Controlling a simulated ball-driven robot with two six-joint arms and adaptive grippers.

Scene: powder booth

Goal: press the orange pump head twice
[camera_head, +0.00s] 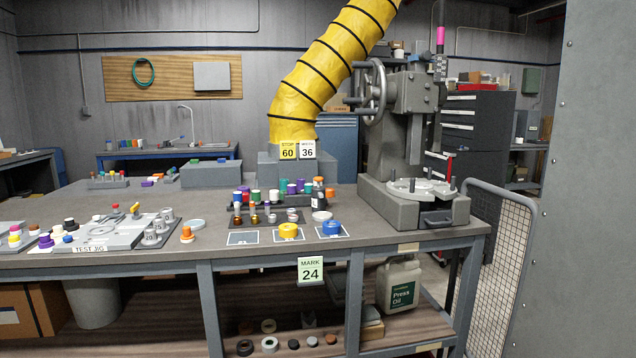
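Neither of my grippers is in view. A small orange piece (187,234) with a knob-like top stands on the bench near its front edge, right of the test jig. A yellow-orange handle-shaped piece (134,208) rises from the back of the test jig (105,238). An orange-capped item (330,193) stands at the right end of the rows of small bottles. All are too small to tell surely which is the orange pump head. Nothing touches them.
Several coloured-cap bottles (283,186) stand mid-bench. Yellow (288,231) and blue (331,227) round pieces sit on marked squares in front. A grey press (407,150) stands at the right end. A yellow duct (325,75) hangs behind. A wire-mesh barrier (497,250) stands right.

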